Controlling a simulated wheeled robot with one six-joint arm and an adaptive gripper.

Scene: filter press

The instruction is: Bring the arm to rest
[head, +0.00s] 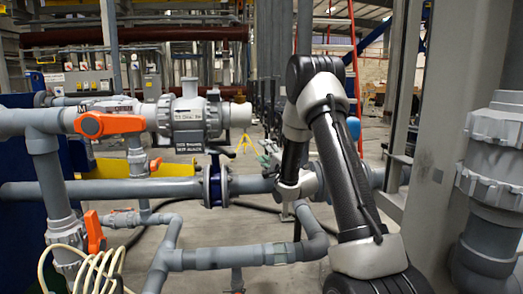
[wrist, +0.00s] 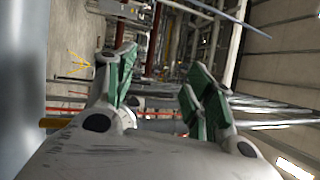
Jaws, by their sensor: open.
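My gripper (wrist: 160,78) shows in the wrist view, with its two green-padded fingers spread apart and nothing between them. In the head view my arm stands folded at the centre right, its upper links rising to a bend near the top and coming down again. The gripper (head: 265,160) is small there, beyond the pipework and partly hidden by my own forearm. The wrist view is rolled sideways, with roof and pipes beyond the fingers.
Grey pipes with an orange-handled valve (head: 100,124) and a grey valve body (head: 188,117) fill the left. A lower pipe (head: 228,258) runs close to my arm. A thick grey pipe fitting (head: 492,150) stands at the right. Open floor shows behind.

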